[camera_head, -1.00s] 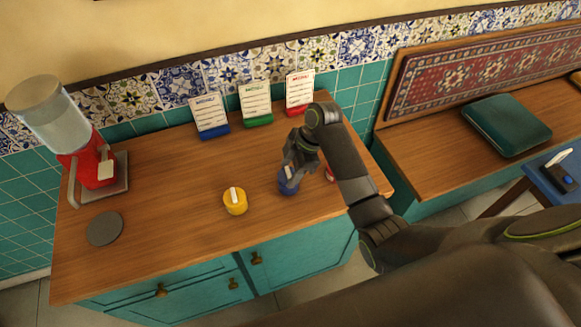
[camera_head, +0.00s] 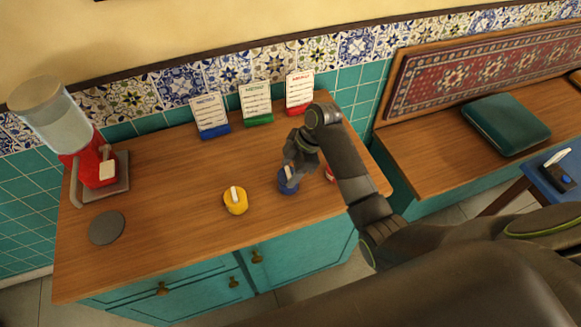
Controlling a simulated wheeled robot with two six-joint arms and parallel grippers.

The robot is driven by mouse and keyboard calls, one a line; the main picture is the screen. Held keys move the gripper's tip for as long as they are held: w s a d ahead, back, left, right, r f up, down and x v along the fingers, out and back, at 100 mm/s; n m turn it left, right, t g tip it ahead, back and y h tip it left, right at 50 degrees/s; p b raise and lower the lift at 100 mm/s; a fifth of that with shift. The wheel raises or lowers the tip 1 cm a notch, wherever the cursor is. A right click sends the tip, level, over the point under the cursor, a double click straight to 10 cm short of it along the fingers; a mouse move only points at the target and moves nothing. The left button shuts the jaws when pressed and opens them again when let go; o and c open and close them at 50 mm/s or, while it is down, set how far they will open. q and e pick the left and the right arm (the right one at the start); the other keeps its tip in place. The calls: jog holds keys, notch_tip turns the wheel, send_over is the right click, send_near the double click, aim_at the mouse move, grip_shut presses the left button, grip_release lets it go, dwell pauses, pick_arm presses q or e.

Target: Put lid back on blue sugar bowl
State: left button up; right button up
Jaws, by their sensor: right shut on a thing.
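The blue sugar bowl (camera_head: 288,185) stands on the wooden counter, right of the yellow bowl. My right gripper (camera_head: 290,171) is directly above it, pointing down, with its fingers at the bowl's top. It is shut on what looks like the blue bowl's lid, at its pale knob. The fingers hide most of the lid, so I cannot tell whether it is seated on the rim or just above it. My left gripper is not in view.
A yellow bowl (camera_head: 235,201) with a pale-knobbed lid stands to the left. A red bowl (camera_head: 330,174) is partly hidden behind my right arm. Three cards stand along the tiled wall.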

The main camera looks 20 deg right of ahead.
jog(key=o, duration=1.6)
jog(key=shift+r+p, duration=3.55)
jog(key=shift+p, duration=0.35)
jog(key=shift+c, duration=0.4)
grip_shut()
